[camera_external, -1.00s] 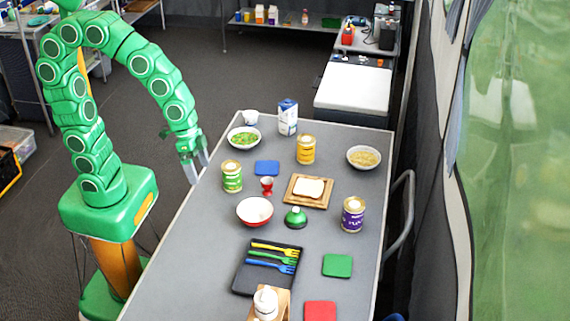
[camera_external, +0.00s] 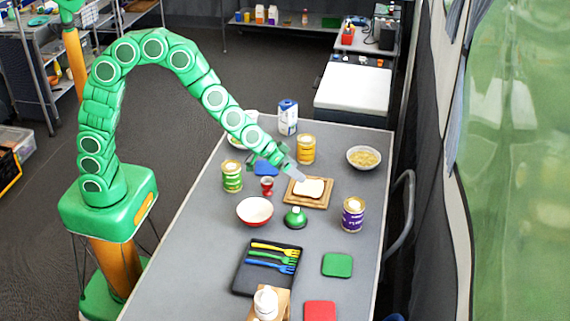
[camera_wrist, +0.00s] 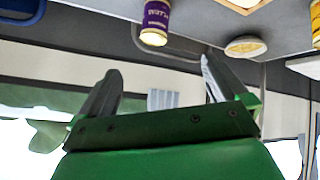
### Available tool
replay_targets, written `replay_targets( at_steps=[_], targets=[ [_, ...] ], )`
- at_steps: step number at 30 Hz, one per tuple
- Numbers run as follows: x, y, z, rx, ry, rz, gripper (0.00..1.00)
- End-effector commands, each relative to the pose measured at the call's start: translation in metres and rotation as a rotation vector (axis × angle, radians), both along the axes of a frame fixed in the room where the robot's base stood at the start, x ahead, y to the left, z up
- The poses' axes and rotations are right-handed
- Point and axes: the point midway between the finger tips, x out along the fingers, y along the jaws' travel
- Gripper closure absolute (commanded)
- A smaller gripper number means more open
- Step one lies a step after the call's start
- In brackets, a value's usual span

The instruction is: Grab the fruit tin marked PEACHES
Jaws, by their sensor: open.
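A yellow-orange tin (camera_external: 306,150) stands upright towards the far end of the table; its label is too small to read, so I cannot confirm the word PEACHES. A purple tin (camera_external: 353,214) stands at the right edge and a green tin (camera_external: 232,177) at the left. My gripper (camera_external: 298,175) is over the table, near the bread board and a little in front of the yellow-orange tin. Its open, empty fingers (camera_wrist: 160,72) show in the wrist view. There the purple tin (camera_wrist: 155,22) is at the top and a yellow tin (camera_wrist: 316,25) is cut off at the right edge.
Bread on a wooden board (camera_external: 324,204) lies close by my gripper. A red egg cup (camera_external: 267,187), red bowl (camera_external: 255,211) and green bell-shaped object (camera_external: 295,217) stand in front.

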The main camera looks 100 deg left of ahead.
Motion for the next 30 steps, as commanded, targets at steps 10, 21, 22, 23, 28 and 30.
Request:
replay_targets(
  at_steps=[10, 21, 22, 23, 28, 30],
  targets=[
    [0.023, 0.110, -0.052, 0.123, -0.106, 0.254, 0.00],
    [-0.005, 0.227, -0.107, 0.323, -0.161, 0.523, 0.00],
    [-0.009, 0.236, -0.111, 0.342, -0.164, 0.543, 0.00],
    [-0.014, 0.245, -0.115, 0.359, -0.164, 0.563, 0.00],
    [-0.039, 0.285, -0.132, 0.460, -0.170, 0.657, 0.00],
    [-0.047, 0.296, -0.136, 0.490, -0.170, 0.684, 0.00]
  ],
)
